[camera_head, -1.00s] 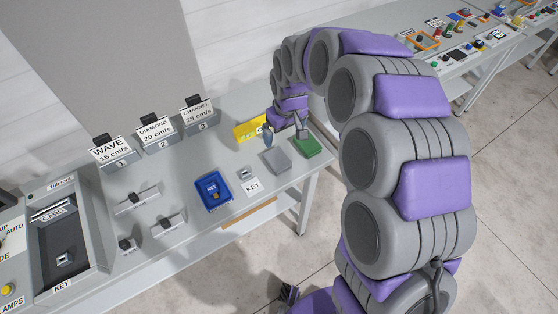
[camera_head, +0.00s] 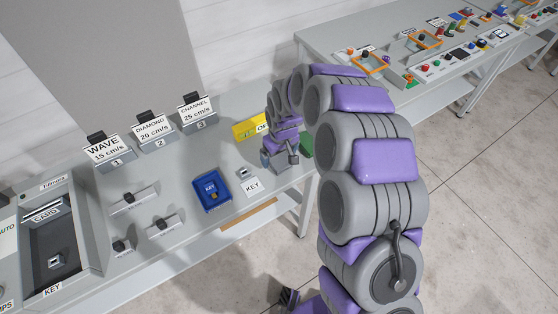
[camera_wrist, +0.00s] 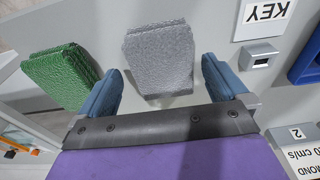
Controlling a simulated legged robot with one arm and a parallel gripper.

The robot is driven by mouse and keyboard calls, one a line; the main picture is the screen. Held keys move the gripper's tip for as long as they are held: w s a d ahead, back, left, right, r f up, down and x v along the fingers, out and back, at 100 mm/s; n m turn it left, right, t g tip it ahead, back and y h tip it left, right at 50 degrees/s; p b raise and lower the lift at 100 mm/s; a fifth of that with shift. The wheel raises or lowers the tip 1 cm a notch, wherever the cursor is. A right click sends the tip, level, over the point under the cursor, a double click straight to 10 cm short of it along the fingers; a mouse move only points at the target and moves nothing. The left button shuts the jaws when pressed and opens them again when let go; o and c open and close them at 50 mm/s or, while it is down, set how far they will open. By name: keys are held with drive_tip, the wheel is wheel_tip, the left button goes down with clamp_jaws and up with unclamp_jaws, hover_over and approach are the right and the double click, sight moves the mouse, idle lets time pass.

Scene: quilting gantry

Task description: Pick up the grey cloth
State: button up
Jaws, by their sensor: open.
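The grey cloth (camera_wrist: 160,57) is a folded, textured pad lying on the grey table in the wrist view. My gripper (camera_wrist: 161,82) is open and empty, with a blue finger on either side of the cloth's near end. The cloth's far part extends past the fingertips. No contact between fingers and cloth is visible. In the head view my gripper (camera_head: 281,157) is low over the right part of the table and mostly hides the grey cloth.
A green cloth (camera_wrist: 61,77) lies left of the grey one in the wrist view, close to the left finger. A small key holder (camera_wrist: 260,58) and KEY label (camera_wrist: 266,12) are to the right. The table's front edge is close.

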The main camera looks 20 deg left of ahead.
sight(278, 157)
drive_tip(key=shift+a+f, duration=0.3)
drive_tip(key=shift+a, duration=0.4)
drive_tip(key=shift+d+r, duration=0.2)
drive_tip(key=shift+d, duration=0.55)
drive_tip(key=c, duration=0.6)
drive_tip(key=shift+a, duration=0.1)
drive_tip(key=c, duration=0.3)
drive_tip(key=shift+a+f, duration=0.15)
drive_tip(key=shift+a, duration=0.3)
drive_tip(key=shift+c, duration=0.8)
drive_tip(key=shift+d+r, duration=0.2)
drive_tip(key=shift+r, duration=0.25)
wheel_tip(278, 157, up, 3)
drive_tip(key=shift+p, duration=0.65)
drive_tip(key=s+a, duration=0.2)
drive_tip(key=s, duration=0.3)
drive_tip(key=s+a+p, duration=0.1)
drive_tip(key=s+a, duration=0.1)
drive_tip(key=s, duration=0.3)
drive_tip(key=s+a+r+p, duration=0.1)
drive_tip(key=s+a, duration=0.1)
drive_tip(key=s, duration=0.3)
drive_tip(key=shift+r, duration=0.1)
